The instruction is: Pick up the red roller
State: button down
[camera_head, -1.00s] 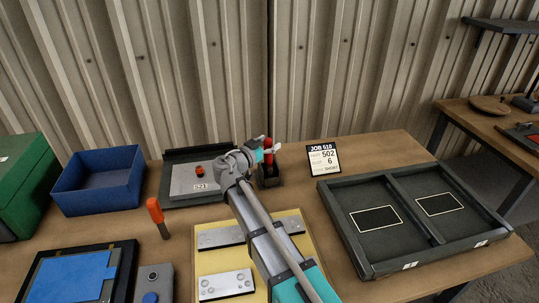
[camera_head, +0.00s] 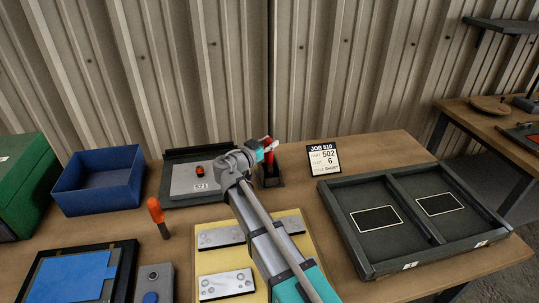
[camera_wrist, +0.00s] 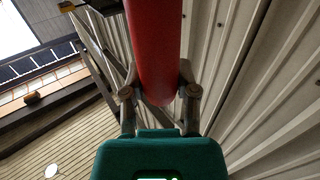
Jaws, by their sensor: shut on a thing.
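The red roller (camera_head: 268,156) stands upright at the dark holder (camera_head: 271,181) near the back of the bench. My gripper (camera_head: 262,149) is at its upper part, reaching in from the left. In the wrist view the red roller (camera_wrist: 155,40) runs between the two fingers of my gripper (camera_wrist: 158,80), which are shut on it from both sides. The roller's lower end is partly hidden by the holder, and I cannot tell whether it is clear of the holder.
A job card (camera_head: 323,159) stands right of the holder. A dark two-bay tray (camera_head: 337,225) lies at the right. A grey plate (camera_head: 182,184) lies left of my gripper. A blue bin (camera_head: 75,199) and an orange-handled tool (camera_head: 156,211) are further left. The corrugated wall rises close behind.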

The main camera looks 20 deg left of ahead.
jog(key=shift+r, duration=0.1)
dwell(0.3)
notch_tip(320, 180, up, 3)
jog(key=p, duration=0.2)
jog(key=shift+f+p, duration=0.2)
jog(key=shift+p, duration=0.2)
jog(key=s+d+r+p, duration=0.6)
jog(key=s+r+p, duration=0.4)
jog(key=s, duration=0.2)
jog(key=shift+s, duration=0.3)
jog(key=shift+d+r, duration=0.1)
jog(key=shift+d, duration=0.05)
dwell(0.3)
